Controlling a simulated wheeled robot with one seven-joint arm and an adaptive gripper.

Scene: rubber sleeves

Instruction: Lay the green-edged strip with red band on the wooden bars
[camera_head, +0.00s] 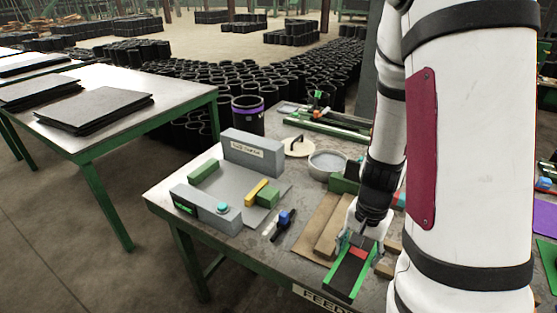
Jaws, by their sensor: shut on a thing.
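The green-edged strip (347,278) has a dark middle and a red band (358,253) near its upper end. My gripper (356,240) is shut on the strip at that end, close to the red band. The strip slants down toward the table's front edge. Wooden bars (328,236) lie just left of my gripper on a brown board (313,233), and another piece of wood (388,269) shows to the right of the strip. The strip hides part of the wood. I cannot tell whether the strip touches the bars.
A grey fixture (252,154) with a yellow bar (256,192) stands on the table's left. A blue-and-black tool (284,222), a metal bowl (327,163) and a round lid (298,147) lie nearby. My arm hides the table's right part.

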